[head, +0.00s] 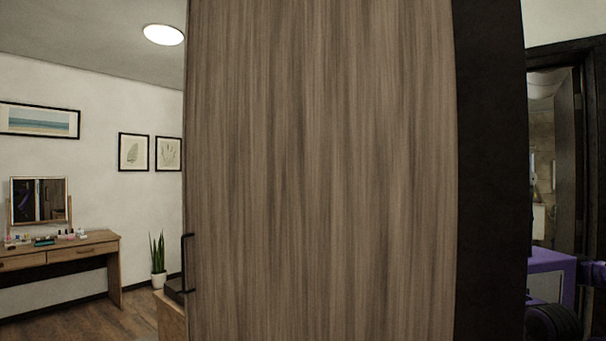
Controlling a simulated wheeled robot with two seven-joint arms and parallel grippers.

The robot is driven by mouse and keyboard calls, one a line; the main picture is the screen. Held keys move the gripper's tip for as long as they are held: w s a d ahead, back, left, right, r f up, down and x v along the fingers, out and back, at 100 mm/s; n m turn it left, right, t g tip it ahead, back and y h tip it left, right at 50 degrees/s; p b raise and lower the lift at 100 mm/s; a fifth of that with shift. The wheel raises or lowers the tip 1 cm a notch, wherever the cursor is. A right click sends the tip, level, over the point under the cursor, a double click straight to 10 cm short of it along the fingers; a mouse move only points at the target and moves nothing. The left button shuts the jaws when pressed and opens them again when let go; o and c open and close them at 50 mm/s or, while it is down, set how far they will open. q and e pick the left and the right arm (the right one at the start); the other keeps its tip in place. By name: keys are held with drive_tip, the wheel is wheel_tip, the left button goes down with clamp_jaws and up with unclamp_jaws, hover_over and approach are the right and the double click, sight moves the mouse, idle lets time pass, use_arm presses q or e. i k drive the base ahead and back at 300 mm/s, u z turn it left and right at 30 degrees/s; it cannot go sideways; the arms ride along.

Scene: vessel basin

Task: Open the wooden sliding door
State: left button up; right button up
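The wooden sliding door (320,170) is a tall grey-brown panel with vertical grain, very close in front of me. It fills the middle of the head view, and its top and bottom run out of the picture. A thin black bar handle (184,262) sits low at its left edge. Neither gripper's fingers show in this view. Purple and black parts at the lower right edge look like a robot arm, but I cannot tell where its gripper is.
Left of the door, a room shows a wooden vanity (90,250) with a mirror (39,200), a potted plant (158,260) and open wooden floor (75,322). A dark upright panel (490,170) borders the door's right side. Farther right is a dark-framed doorway (590,150).

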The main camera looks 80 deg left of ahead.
sight(356, 169)
drive_tip(key=u, duration=2.5)
drive_tip(key=k, duration=0.3)
drive_tip(key=u, duration=1.35)
drive_tip(key=i, duration=0.85)
drive_tip(key=z, duration=0.5)
drive_tip(key=i, duration=0.6)
drive_tip(key=z, duration=0.55)
